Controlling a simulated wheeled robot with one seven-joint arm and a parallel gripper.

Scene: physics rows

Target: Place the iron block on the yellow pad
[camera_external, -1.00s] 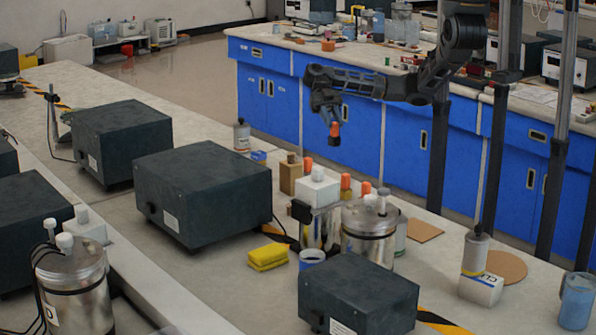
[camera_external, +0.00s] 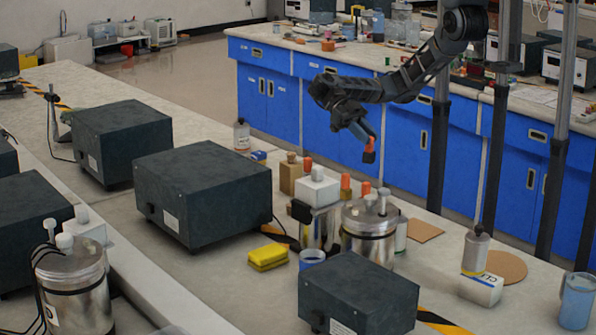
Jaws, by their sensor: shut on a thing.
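My gripper (camera_external: 368,146) has orange fingertips and hangs in the air above the bench, in front of the blue cabinets. It is shut on a small dark block, which I take for the iron block (camera_external: 369,157); the fingers partly hide it. The gripper and block are tilted. The yellow pad (camera_external: 268,257), thick and sponge-like, lies on the bench at the lower middle, left of a blue cup. The block is well apart from the pad, up and to its right.
A large dark box (camera_external: 203,190) stands left of the pad and another dark box (camera_external: 358,298) at its lower right. Metal canisters (camera_external: 369,232) and orange-capped bottles stand between pad and gripper.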

